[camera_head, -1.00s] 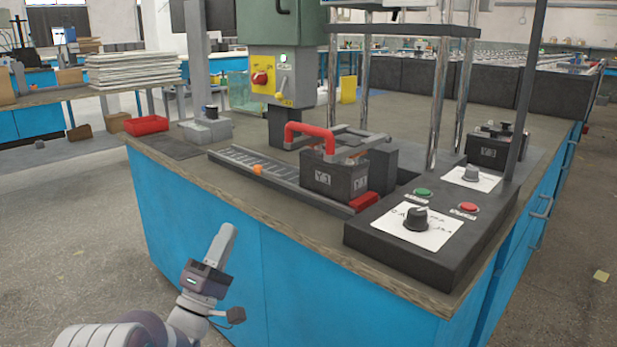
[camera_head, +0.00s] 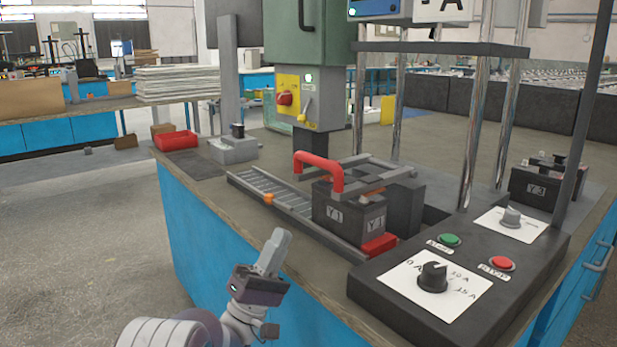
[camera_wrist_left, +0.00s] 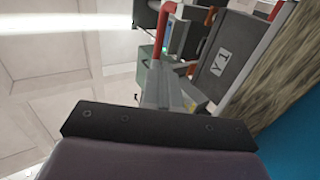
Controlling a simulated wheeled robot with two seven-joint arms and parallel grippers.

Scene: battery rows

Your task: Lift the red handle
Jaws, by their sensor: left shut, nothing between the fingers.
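The red handle (camera_head: 319,167) is a bent red bar on a grey frame (camera_head: 366,174) above the dark battery marked Y1 (camera_head: 347,212), at the front of the bench. It stands lowered at the battery's left side. My left gripper (camera_head: 277,240) is in front of the bench's blue side, below and left of the handle, apart from it. Its fingers are together and empty. In the left wrist view, the fingers (camera_wrist_left: 160,88) point towards the red handle (camera_wrist_left: 161,30) and the Y1 battery (camera_wrist_left: 222,64). My right gripper is not in view.
A black control box (camera_head: 460,276) with knobs and green and red buttons stands right of the battery. A metal rail (camera_head: 270,196) runs along the front. A green machine (camera_head: 301,42) and chrome posts (camera_head: 470,130) rise behind. A red tray (camera_head: 176,140) sits at the left corner.

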